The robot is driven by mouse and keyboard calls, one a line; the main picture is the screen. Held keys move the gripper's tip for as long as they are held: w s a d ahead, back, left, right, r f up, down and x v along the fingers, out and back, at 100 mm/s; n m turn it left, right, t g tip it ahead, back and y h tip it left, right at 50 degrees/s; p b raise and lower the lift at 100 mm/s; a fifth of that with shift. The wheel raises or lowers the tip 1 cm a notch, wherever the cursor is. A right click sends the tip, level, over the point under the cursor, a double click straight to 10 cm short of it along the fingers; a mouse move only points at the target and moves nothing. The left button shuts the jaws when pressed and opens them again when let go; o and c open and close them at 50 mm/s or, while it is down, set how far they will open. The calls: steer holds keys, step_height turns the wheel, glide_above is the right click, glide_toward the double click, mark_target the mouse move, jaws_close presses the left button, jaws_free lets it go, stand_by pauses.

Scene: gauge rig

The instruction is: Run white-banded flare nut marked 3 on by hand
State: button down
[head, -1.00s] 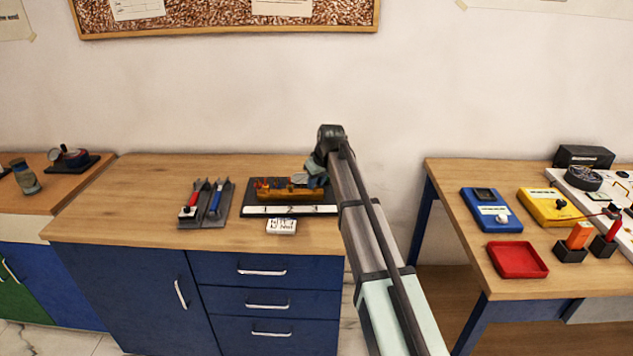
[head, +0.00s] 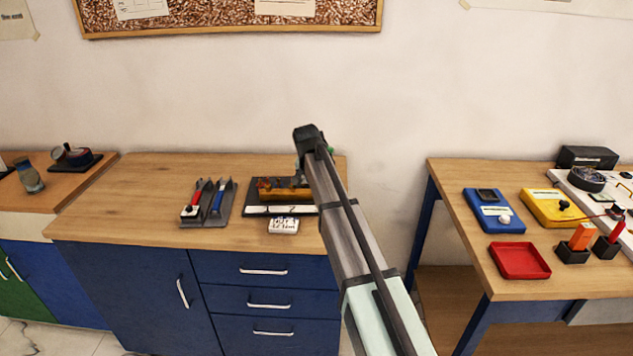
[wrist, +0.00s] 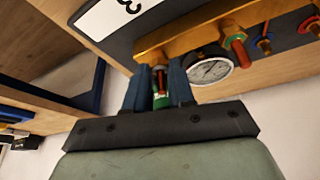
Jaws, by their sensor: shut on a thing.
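The brass manifold (head: 283,189) stands on a dark base with a white strip marked with numbers (head: 277,210) on the bench; my arm covers its right end. In the wrist view, the brass manifold (wrist: 207,32) runs across the top, with a label marked 3 (wrist: 127,6) at upper left. My gripper (wrist: 157,82) is shut on a small fitting (wrist: 160,76) just below the manifold's left end. Red and green show between the blue fingers; a white band cannot be made out. Whether the fitting touches the port is unclear. In the head view, the fingers are hidden.
A round gauge (wrist: 209,68) sits close to the right finger, beside a port with a green ring and red-brown tip (wrist: 237,50). Two wrenches in a grey holder (head: 208,203) lie left of the rig; a small white box (head: 283,226) is in front. The bench's left part is clear.

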steer(key=shift+a+m+h, duration=0.1)
steer(key=shift+m+h, duration=0.2)
steer(key=shift+m, duration=0.5)
steer(key=c, duration=1)
jaws_free()
steer(key=shift+o, duration=0.2)
steer(key=v, duration=1.4)
steer(key=shift+w, duration=0.2)
